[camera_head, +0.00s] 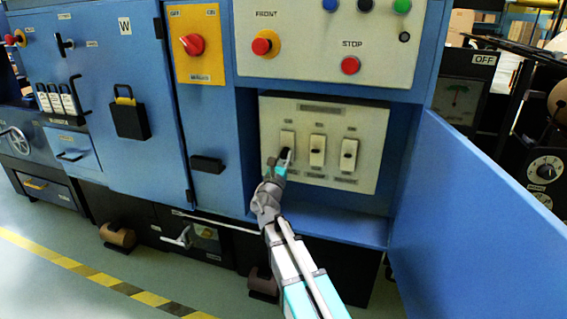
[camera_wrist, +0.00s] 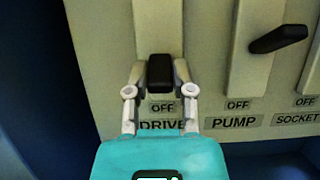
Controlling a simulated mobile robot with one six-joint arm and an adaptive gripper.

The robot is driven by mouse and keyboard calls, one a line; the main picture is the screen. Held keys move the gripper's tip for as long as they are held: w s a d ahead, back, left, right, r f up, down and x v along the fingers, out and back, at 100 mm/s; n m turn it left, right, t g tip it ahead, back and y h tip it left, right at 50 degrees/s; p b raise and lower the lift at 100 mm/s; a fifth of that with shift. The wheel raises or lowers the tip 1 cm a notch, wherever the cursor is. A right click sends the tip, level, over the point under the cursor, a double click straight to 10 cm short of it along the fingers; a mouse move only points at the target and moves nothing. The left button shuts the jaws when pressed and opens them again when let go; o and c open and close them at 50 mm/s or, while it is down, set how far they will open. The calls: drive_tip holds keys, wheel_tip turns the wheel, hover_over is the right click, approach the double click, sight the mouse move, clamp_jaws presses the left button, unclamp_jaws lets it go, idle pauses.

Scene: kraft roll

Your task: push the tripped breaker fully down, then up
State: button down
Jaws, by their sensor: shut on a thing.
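The breaker panel (camera_head: 325,118) is a pale plate in a blue cabinet recess, with three breakers in a row. My gripper (camera_head: 286,163) is at the leftmost one, labelled DRIVE in the wrist view. Its fingers (camera_wrist: 160,78) are shut around the black DRIVE lever (camera_wrist: 160,70), one on each side. The lever stands just above the OFF label; its exact position is hard to tell. The PUMP lever (camera_wrist: 279,39) is free and to the right, and also shows in the head view (camera_head: 317,150). The right breaker lever (camera_head: 348,155), SOCKET, is free too.
An open blue door (camera_head: 478,225) stands out to the right of the recess. A red STOP button (camera_head: 350,65) and a red front button (camera_head: 265,43) are above. A red rotary switch (camera_head: 192,44) and a black handle (camera_head: 207,164) are at left.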

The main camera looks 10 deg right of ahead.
idle(0.4)
drive_tip(key=shift+c, duration=2.4)
unclamp_jaws()
drive_tip(key=shift+r+p, duration=0.25)
drive_tip(key=shift+p, duration=0.6)
drive_tip(key=shift+s+r+g+y+p, duration=0.1)
drive_tip(key=shift+r+g+y+p, duration=0.3)
drive_tip(key=shift+p, duration=0.65)
drive_tip(key=g+p, duration=0.1)
drive_tip(key=p, duration=0.1)
drive_tip(key=g+y+p, duration=0.1)
drive_tip(key=p, duration=0.1)
drive_tip(key=shift+a+r, duration=0.1)
drive_tip(key=shift+r, duration=0.15)
drive_tip(key=shift+r+g+y+p, duration=0.1)
drive_tip(key=shift+g+y+p, duration=0.2)
drive_tip(key=shift+g+p, duration=0.5)
